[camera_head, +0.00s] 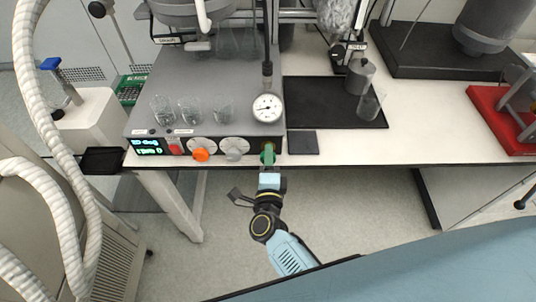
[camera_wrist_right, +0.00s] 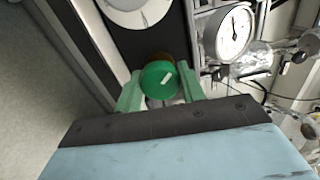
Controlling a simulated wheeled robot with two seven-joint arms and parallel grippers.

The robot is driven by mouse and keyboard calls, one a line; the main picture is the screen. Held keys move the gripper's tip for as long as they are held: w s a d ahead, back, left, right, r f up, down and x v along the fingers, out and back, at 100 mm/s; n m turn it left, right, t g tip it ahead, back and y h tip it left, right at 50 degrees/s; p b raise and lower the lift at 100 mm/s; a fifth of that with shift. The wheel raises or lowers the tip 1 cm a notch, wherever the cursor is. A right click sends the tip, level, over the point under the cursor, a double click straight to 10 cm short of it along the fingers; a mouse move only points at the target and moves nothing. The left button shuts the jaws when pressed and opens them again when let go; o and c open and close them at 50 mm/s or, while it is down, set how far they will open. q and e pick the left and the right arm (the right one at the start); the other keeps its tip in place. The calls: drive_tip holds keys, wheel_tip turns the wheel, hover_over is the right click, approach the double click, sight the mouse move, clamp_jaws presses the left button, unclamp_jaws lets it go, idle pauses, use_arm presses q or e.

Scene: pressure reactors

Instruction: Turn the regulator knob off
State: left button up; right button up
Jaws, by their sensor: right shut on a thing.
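The regulator knob is a round green knob (camera_wrist_right: 158,80) with a small white mark on its face, seen in the right wrist view. It lies below the round white pressure gauge (camera_head: 267,108), at the front right of the grey reactor unit. My right gripper (camera_head: 268,157) reaches it from the front. In the right wrist view, the green fingers of my right gripper (camera_wrist_right: 160,92) are closed on either side of the knob. My left gripper is in neither view.
The grey unit's front panel (camera_head: 215,147) also carries an orange knob (camera_head: 201,155), a pale knob (camera_head: 235,154) and a lit green display (camera_head: 147,146). Several glass beakers (camera_head: 190,110) stand on the unit. The floor (camera_head: 340,220) in front of the table is clear.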

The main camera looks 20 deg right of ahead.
drive_tip(key=n+p, duration=0.1)
drive_tip(key=n, duration=0.3)
drive_tip(key=shift+r+n+p, duration=0.1)
drive_tip(key=shift+n+p, duration=0.2)
drive_tip(key=shift+p, duration=0.1)
drive_tip(key=n+p, duration=0.1)
drive_tip(key=n, duration=0.3)
drive_tip(key=shift+n+p, duration=0.3)
drive_tip(key=shift+n, duration=0.1)
drive_tip(key=o, duration=1)
drive_tip(key=shift+c, duration=0.2)
drive_tip(key=shift+s, duration=0.1)
drive_tip(key=v, duration=1.2)
